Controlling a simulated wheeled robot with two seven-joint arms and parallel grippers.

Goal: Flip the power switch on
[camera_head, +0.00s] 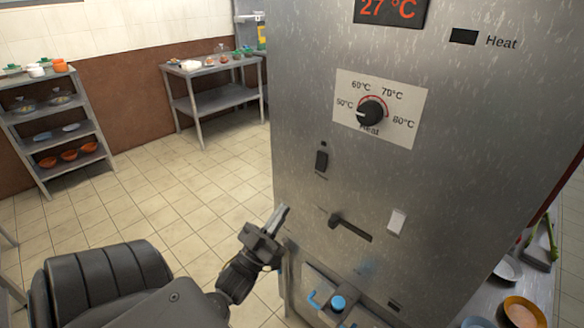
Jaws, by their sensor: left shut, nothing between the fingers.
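A tall steel cabinet (300,110) fills the middle and right. A small black rocker switch (321,161) sits on its front at the left, with a tiny dark dot above it. A pale switch-like piece (397,221) sits lower right, beside a dark lever in a slot (350,228). No power label is readable, and I cannot tell whether either switch is on. My left gripper (281,214) is shut and empty, pointing up near the cabinet's lower left edge, below the black switch. I cannot tell whether it touches the cabinet. My right gripper is out of view.
The front also bears a heat dial (371,112), a red 27 °C display (391,10) and a blue knob (338,303) low down. Shelves (52,138) and a side table (222,100) stand behind at the left. A counter with bowls is at right. Open tiled floor lies left.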

